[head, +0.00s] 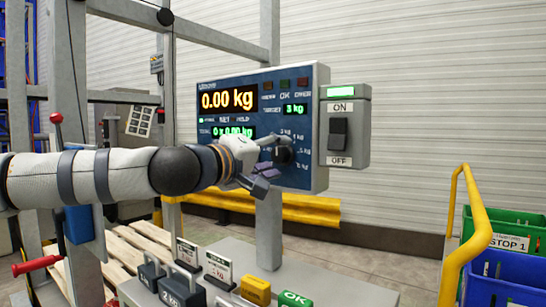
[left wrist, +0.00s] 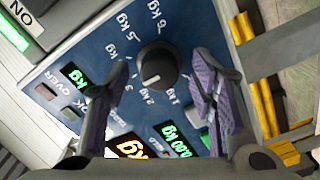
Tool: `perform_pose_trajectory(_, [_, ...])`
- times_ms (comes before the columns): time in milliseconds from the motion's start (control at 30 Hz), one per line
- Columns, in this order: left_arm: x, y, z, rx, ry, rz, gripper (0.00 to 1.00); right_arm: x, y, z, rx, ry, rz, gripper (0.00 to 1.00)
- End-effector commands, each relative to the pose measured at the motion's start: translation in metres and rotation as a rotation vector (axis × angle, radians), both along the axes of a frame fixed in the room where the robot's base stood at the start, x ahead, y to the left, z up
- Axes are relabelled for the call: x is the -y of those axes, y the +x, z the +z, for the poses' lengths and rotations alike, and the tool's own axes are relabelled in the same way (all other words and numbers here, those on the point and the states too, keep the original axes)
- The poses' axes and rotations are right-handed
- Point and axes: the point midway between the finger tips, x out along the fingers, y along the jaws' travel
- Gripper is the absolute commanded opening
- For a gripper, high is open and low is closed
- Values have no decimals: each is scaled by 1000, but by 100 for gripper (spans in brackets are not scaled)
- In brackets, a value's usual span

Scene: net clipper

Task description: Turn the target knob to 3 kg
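The blue scale panel (head: 258,90) shows 0.00 kg in orange and a green target readout (head: 295,110) of 3 kg. The dark round knob (head: 283,155) is low on its right side, partly covered by my left gripper (head: 272,162). In the left wrist view the knob (left wrist: 157,65) sits between the two fingers of my left gripper (left wrist: 160,72), with a visible gap on each side. Its white mark points down and left, toward the 2–3 kg labels; the exact label is hard to tell. The left gripper is open. My right gripper is not in view.
An ON/OFF switch box (head: 344,125) is attached at the panel's right. A yellow rail (head: 466,240) and green and blue crates (head: 500,280) are at right.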

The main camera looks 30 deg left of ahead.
Motion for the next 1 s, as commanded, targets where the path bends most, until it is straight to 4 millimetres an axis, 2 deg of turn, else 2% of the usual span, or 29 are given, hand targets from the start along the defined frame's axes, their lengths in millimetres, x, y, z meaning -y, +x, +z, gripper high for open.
perform_pose_trajectory(133, [0,-3,0,1,-4,0,50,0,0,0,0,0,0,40])
perform_pose_trajectory(233, [-1,-15,0,3,-11,-1,50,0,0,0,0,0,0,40])
perform_pose_trajectory(500, [-7,-87,0,3,-8,-1,50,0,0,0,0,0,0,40])
perform_pose_trajectory(633, [-9,-110,1,3,-4,-1,50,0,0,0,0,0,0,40])
perform_pose_trajectory(767, [-9,-119,0,1,-1,0,50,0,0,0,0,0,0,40])
perform_pose_trajectory(1000, [-9,-120,0,0,0,0,50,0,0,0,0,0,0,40])
